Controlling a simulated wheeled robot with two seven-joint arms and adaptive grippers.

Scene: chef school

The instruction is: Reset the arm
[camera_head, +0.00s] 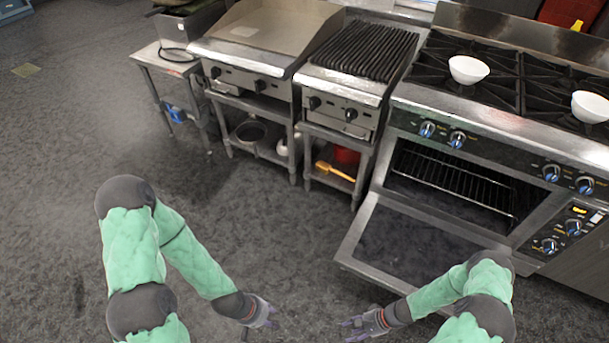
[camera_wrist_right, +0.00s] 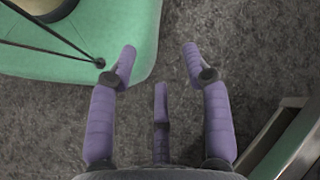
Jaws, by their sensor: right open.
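My left gripper (camera_head: 262,312) hangs low over the grey floor in the lower middle of the head view. It is small and seen from above, so its finger gap is unclear. My right gripper (camera_head: 358,327) is to its right, in front of the open oven door. In the right wrist view my right gripper (camera_wrist_right: 160,62) is open, with its purple fingers apart and only floor between them. Both arms are bent and reach inward toward each other, with the hands apart.
The oven door (camera_head: 412,250) is lowered close beside my right gripper. A range with two white bowls (camera_head: 468,69) (camera_head: 590,106), a grill (camera_head: 362,50) and a griddle (camera_head: 268,25) line the back. The floor at left (camera_head: 60,190) is clear.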

